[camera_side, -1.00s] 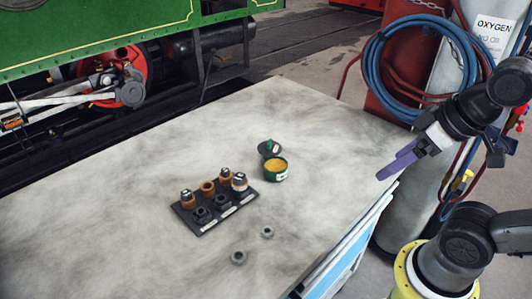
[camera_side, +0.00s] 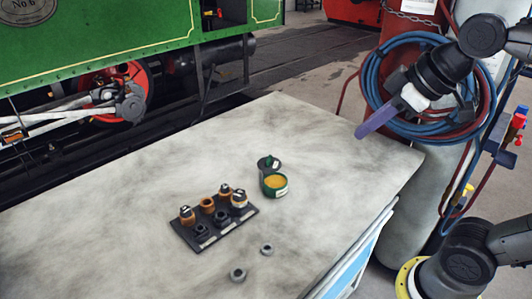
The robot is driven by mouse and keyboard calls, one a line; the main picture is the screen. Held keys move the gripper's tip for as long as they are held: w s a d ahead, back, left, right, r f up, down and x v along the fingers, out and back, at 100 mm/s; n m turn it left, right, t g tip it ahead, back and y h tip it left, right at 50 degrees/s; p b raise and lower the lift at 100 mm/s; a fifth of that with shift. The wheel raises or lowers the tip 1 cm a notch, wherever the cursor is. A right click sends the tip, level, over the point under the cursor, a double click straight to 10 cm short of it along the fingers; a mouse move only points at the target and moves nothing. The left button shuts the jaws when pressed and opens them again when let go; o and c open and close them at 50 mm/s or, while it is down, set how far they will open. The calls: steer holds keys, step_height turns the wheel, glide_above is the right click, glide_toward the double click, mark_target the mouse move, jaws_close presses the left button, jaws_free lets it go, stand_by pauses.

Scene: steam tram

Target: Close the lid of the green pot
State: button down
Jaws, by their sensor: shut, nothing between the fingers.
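The green pot (camera_side: 274,187) stands on the table, right of the dark tray. It is a small round pot with a white label and yellow contents showing at the top. Its dark lid (camera_side: 268,163) with a green knob is open, at the pot's far side; I cannot tell whether it is hinged to the pot. My gripper (camera_side: 361,134) has purple fingers, which are shut and empty. It is in the air above the table's right edge, to the right of the pot and apart from it.
A dark tray (camera_side: 203,239) holds several orange and dark fittings left of the pot. Two grey nuts (camera_side: 238,274) (camera_side: 267,249) lie in front. The table (camera_side: 110,190) is otherwise clear. Gas cylinders with coiled blue hoses (camera_side: 385,70) stand behind my arm.

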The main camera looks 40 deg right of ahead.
steer(key=w+r+n, duration=0.2)
steer(key=w+r, duration=0.1)
steer(key=w, duration=0.8)
steer(key=g+y, duration=0.1)
steer(key=g, duration=0.3)
glide_above(262, 161)
step_height(262, 161, down, 20)
steer(key=x, duration=0.8)
steer(key=shift+w+a+f, duration=0.1)
steer(key=shift+w+f, duration=0.15)
steer(key=shift+s+d+r+t, duration=0.15)
steer(key=shift+s+d, duration=0.2)
steer(key=shift+s, duration=0.2)
steer(key=shift+s+d+r+t, duration=0.15)
steer(key=shift+s+d, duration=0.15)
steer(key=shift+s, duration=0.2)
steer(key=shift+s+d, duration=0.4)
steer(key=shift+s, duration=0.25)
